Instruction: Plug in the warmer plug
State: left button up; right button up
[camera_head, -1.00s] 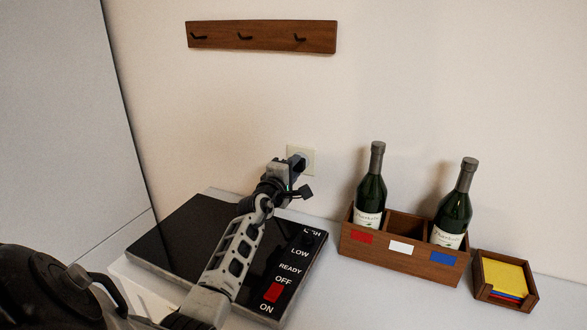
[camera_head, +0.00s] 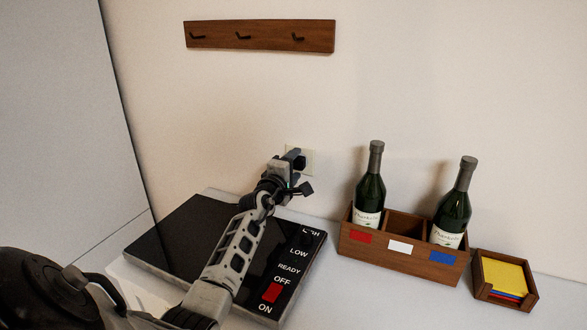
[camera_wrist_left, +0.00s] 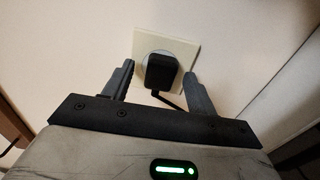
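The black warmer plug (camera_wrist_left: 160,72) sits at the round socket of the cream wall outlet (camera_wrist_left: 182,49), with its cord leaving from its lower end. I see no gap between plug and socket, but its depth cannot be judged. My left gripper (camera_wrist_left: 160,84) is open, one finger on each side of the plug, with a visible gap to it on both sides. In the head view my left gripper (camera_head: 292,164) is up against the outlet (camera_head: 310,160) and hides most of it. The black warmer (camera_head: 180,232) lies under my left arm, with its red switch (camera_head: 271,292) between OFF and ON. My right gripper is not in view.
A wooden caddy (camera_head: 372,252) with two bottles stands right of the warmer, beside a small wooden tray (camera_head: 478,284) of coloured cards. A hook rack (camera_head: 265,36) hangs above. A dark kettle (camera_head: 40,290) is at lower left. The wall between rack and outlet is clear.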

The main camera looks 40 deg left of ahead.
pick_arm(q)
jog(key=v, duration=1.6)
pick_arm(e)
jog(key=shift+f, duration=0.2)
pick_arm(q)
jog(key=shift+a, duration=0.1)
